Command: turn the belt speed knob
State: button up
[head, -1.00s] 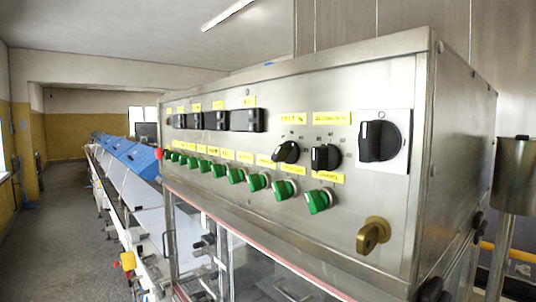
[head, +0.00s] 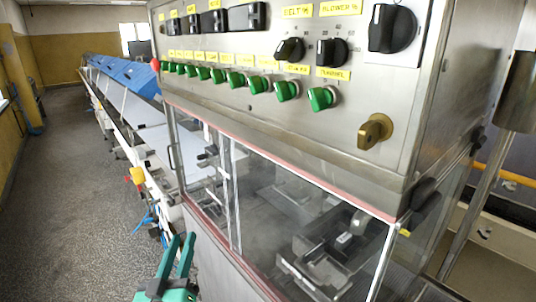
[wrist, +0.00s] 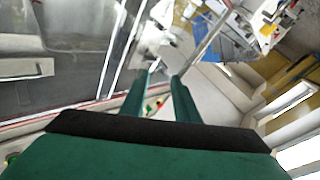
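The belt speed knob (head: 290,50) is a black knob under a yellow label reading "BELT %" (head: 297,11), on the upper part of the steel control panel. My gripper (head: 183,238) shows at the bottom of the head view, well below and left of the belt knob and apart from the panel. Its two green fingers are apart with nothing between them, as the wrist view (wrist: 162,76) also shows. The belt knob cannot be made out in the wrist view.
A row of green switches (head: 287,90) runs below the black knobs. A large black rotary switch (head: 391,28) and a brass key switch (head: 375,131) are to the right. Clear guard windows (head: 285,205) lie below the panel. Open floor (head: 75,200) is at left.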

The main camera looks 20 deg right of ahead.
aim_at(278, 50)
notch_tip(278, 50, up, 27)
jog(key=s+d+m+g+h, duration=0.25)
jog(key=m+g+h, duration=0.25)
jog(key=m+h, duration=0.45)
jog(key=s+d+r+m+g, duration=0.2)
jog(key=s+r+m+g, duration=0.2)
jog(key=s+r+m, duration=0.35)
jog(key=s+d+r+m+g, duration=0.3)
jog(key=s+r+m+g, duration=0.15)
jog(key=s+r, duration=0.5)
jog(key=shift+t, duration=0.35)
jog(key=x, duration=1)
jog(key=shift+w, duration=0.1)
jog(key=shift+c, duration=0.7)
grip_shut()
